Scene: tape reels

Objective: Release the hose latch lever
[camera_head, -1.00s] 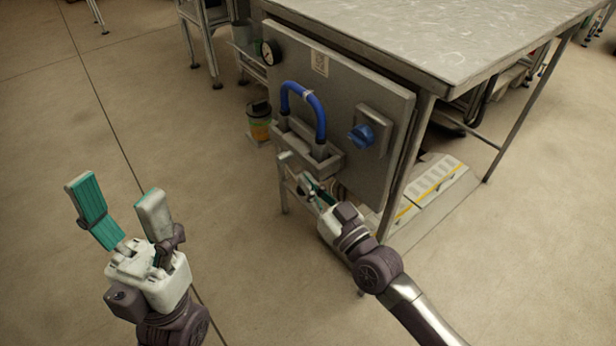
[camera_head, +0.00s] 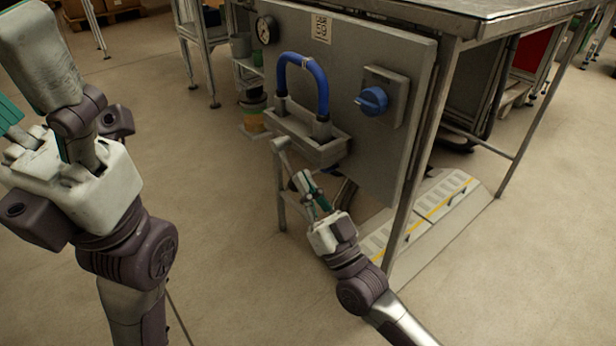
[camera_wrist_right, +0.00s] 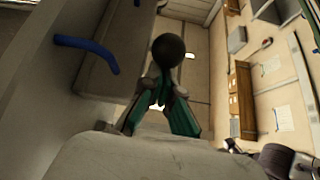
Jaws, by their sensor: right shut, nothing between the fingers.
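A blue hose (camera_head: 303,66) arches above a grey bracket (camera_head: 318,152) on the grey panel's face. A short pale lever-like bar (camera_head: 281,146) shows at the bracket's lower left. In the right wrist view, a dark round knob (camera_wrist_right: 168,50) stands just beyond my right fingertips; contact is unclear. The blue hose end (camera_wrist_right: 88,50) shows there at the upper left. My right gripper (camera_head: 304,184) is shut and empty, below the bracket; it also shows in its wrist view (camera_wrist_right: 160,90). My left gripper (camera_head: 28,85) is open and empty at the left edge, partly cut off.
A blue rotary switch (camera_head: 372,101) and a gauge (camera_head: 266,30) sit on the panel. A metal table (camera_head: 470,8) stands behind it, with a slotted pale ramp (camera_head: 430,208) below. The floor at left is open.

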